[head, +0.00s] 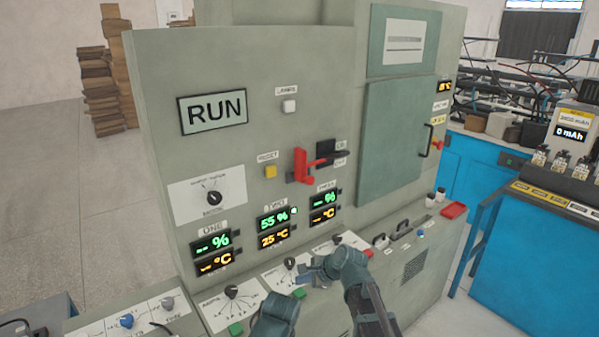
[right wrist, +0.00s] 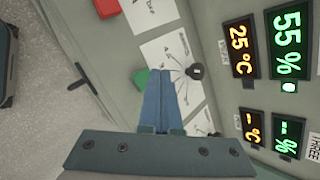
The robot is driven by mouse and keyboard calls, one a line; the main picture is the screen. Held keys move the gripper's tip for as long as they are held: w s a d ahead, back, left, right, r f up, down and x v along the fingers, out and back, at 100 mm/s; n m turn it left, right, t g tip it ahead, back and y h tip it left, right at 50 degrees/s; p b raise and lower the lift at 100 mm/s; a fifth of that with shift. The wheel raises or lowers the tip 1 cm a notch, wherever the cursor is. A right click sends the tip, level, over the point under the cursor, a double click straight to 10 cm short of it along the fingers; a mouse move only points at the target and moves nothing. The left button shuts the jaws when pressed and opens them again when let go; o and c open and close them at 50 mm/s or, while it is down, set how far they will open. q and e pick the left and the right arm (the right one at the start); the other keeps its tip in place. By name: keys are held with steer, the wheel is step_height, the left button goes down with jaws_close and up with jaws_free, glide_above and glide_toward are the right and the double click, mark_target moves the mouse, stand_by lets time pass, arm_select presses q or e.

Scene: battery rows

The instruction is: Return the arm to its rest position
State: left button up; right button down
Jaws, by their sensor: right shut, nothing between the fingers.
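My right gripper (head: 303,281) is low in front of the sloped panel of the grey machine, with its fingers pointing left. In the right wrist view its blue fingers (right wrist: 161,76) are together with nothing between them. They lie in front of a white dial plate, between a green button (right wrist: 140,78) and a black knob (right wrist: 194,72). I cannot tell whether they touch the panel. A dark teal part of my own arm (head: 274,316) shows at the bottom edge; no left gripper fingers show.
The grey machine (head: 150,100) carries a RUN sign (head: 212,109), a red lever (head: 301,166), a yellow button (head: 270,171) and lit displays (head: 274,228). A blue bench (head: 530,260) stands at the right. Open floor (head: 60,190) lies at the left.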

steer(key=s+d+f+n+g+h, duration=0.2)
steer(key=s+n+g+h, duration=0.1)
steer(key=s+n, duration=0.6)
steer(key=s+d+f+n+g+h, duration=0.3)
steer(key=s+n, duration=0.7)
steer(key=s, duration=0.5)
steer(key=shift+s+d+f+n+h, duration=0.2)
steer(key=shift+f+n+h, duration=0.1)
steer(key=shift+h, duration=0.6)
